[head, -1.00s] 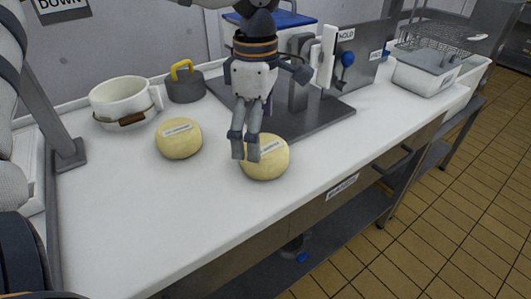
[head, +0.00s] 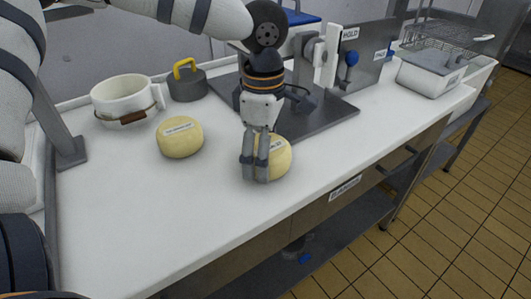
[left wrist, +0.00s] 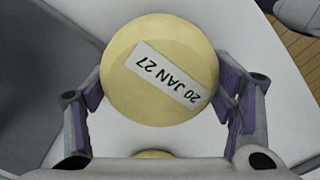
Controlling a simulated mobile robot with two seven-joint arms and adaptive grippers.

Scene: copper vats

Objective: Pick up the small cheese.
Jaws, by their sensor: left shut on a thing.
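Two pale yellow round cheeses with white labels are on the white counter, close in size in the head view. The left cheese (head: 180,137) stands clear of my gripper. The right cheese (head: 280,158) is partly hidden by my left gripper (head: 256,172), whose fingers point down. In the left wrist view this cheese (left wrist: 150,55), labelled "20 JAN 27", lies between both finger pads (left wrist: 161,90), and my left gripper is shut on it. I see no clear gap under it. A sliver of yellow (left wrist: 153,155) shows at the bottom there. My right gripper is not in view.
A white pot (head: 122,102) and a grey weight with a yellow handle (head: 187,82) stand at the back left. A dark grey base plate (head: 325,113) with an upright fixture lies just behind the held cheese. The counter's front left is clear.

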